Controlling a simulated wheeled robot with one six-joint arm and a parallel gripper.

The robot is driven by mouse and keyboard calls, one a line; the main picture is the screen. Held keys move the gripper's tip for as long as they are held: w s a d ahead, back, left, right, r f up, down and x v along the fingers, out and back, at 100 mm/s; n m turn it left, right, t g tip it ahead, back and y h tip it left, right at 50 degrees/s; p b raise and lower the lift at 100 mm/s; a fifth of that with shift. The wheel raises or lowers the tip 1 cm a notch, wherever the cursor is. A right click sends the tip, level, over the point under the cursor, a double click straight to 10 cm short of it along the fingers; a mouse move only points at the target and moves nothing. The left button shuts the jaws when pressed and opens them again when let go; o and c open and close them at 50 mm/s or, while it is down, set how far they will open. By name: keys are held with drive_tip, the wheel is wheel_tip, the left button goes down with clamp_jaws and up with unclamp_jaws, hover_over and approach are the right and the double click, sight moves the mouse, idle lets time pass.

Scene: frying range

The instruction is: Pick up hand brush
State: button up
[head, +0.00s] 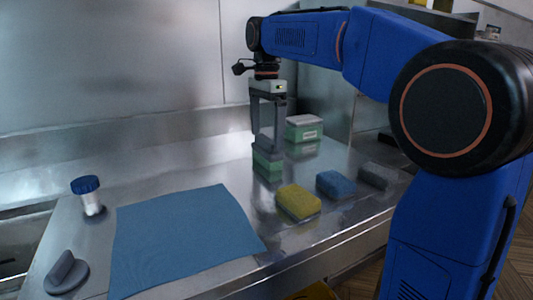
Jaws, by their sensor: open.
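My gripper (268,145) points down over the steel counter, its jaws open. Its fingertips are at or just above a small green block (267,166); I cannot tell if they touch it. A grey object with a round base and a raised grip (67,273) lies at the near left corner of the counter, far from my gripper; it may be the hand brush. I cannot tell for sure which thing is the hand brush.
A yellow sponge (298,202), a blue sponge (336,184) and a grey block (378,175) lie in a row right of my gripper. A green-and-white box (304,129) stands behind. A blue cloth (185,236) and a blue-lidded jar (90,195) are at left.

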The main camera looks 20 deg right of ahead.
sight(266, 138)
drive_tip(key=shift+f, duration=0.7)
drive_tip(key=shift+c, duration=0.3)
drive_tip(key=c, duration=1.6)
drive_tip(key=shift+o, duration=0.2)
drive_tip(key=shift+r, duration=0.15)
wheel_tip(266, 138, up, 10)
